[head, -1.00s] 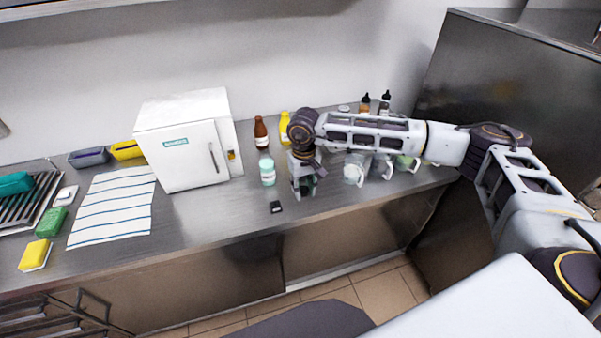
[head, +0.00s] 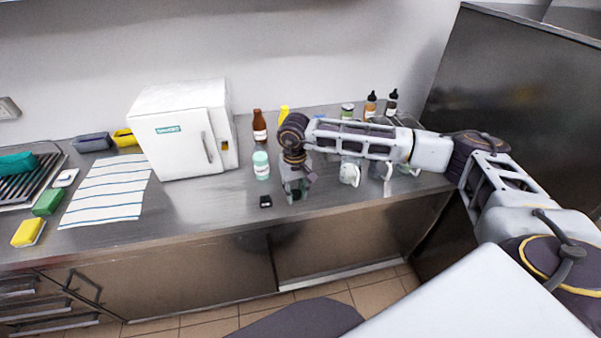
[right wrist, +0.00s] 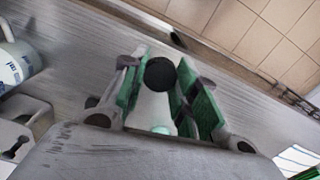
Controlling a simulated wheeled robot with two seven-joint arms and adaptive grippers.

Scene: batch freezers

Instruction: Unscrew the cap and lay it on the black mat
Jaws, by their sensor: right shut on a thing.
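My right gripper (head: 297,192) is low over the front of the steel counter. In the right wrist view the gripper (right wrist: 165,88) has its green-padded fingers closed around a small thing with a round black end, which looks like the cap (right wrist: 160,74). A pale part with a teal edge shows behind the black end; its full shape is hidden. A mint bottle (head: 261,167) with a white label stands upright just left of the gripper, apart from it. My left gripper is out of view.
A white box freezer (head: 185,135) stands left of the bottles. A brown bottle (head: 259,127) and a yellow bottle (head: 284,113) stand behind the mint one. White mugs (head: 349,173) stand right of the gripper. A striped towel (head: 105,190) lies left. The counter's front strip is mostly clear.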

